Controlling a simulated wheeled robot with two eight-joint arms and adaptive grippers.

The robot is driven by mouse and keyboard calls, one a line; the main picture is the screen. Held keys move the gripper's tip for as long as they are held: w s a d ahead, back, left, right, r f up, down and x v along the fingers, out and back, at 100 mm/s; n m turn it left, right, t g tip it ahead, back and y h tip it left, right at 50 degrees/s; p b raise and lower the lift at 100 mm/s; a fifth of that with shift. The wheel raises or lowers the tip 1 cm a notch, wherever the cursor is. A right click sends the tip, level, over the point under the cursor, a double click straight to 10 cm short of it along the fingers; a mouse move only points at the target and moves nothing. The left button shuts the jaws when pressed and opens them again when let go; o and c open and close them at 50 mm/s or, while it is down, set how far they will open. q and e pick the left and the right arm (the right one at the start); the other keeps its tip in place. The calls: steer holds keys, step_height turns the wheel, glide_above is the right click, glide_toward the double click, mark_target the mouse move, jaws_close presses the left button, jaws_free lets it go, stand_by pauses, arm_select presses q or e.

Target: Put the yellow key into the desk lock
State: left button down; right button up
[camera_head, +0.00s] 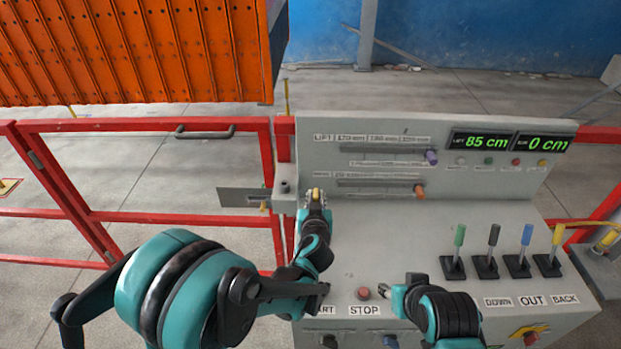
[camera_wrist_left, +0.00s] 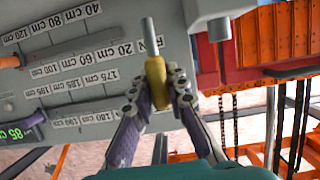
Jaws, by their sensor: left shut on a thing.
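The yellow key (camera_wrist_left: 156,82) is in my left gripper, its grey shaft (camera_wrist_left: 149,35) pointing away from the fingers in the left wrist view. My left gripper (camera_wrist_left: 158,100) is shut on its yellow handle. In the head view the left gripper (camera_head: 315,197) is at the left side of the grey control desk (camera_head: 375,245), with the key's yellow end (camera_head: 316,192) between its fingers. The shaft tip appears free in the wrist view. I cannot pick out the desk lock for certain. My right gripper (camera_head: 408,287) is low over the desk front; its fingers are unclear.
A small dark knob (camera_head: 285,187) stands at the desk's left edge, close to the left gripper. Slider knobs, purple (camera_head: 432,157) and orange (camera_head: 419,191), are on the sloped panel. Several levers (camera_head: 522,252) stand at the right. Red railing (camera_head: 150,125) runs behind the desk.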

arm_select(q)
steer(key=shift+s+f, duration=0.15)
steer(key=shift+f, duration=0.15)
steer(key=shift+f+b, duration=0.1)
steer(key=shift+b, duration=0.2)
step_height(320, 180, down, 6)
steer(key=b, duration=0.5)
steer(key=shift+r, duration=0.2)
steer(key=shift+b, duration=0.65)
stand_by(1.2)
steer(key=shift+f+b, duration=2)
steer(key=shift+f, duration=0.1)
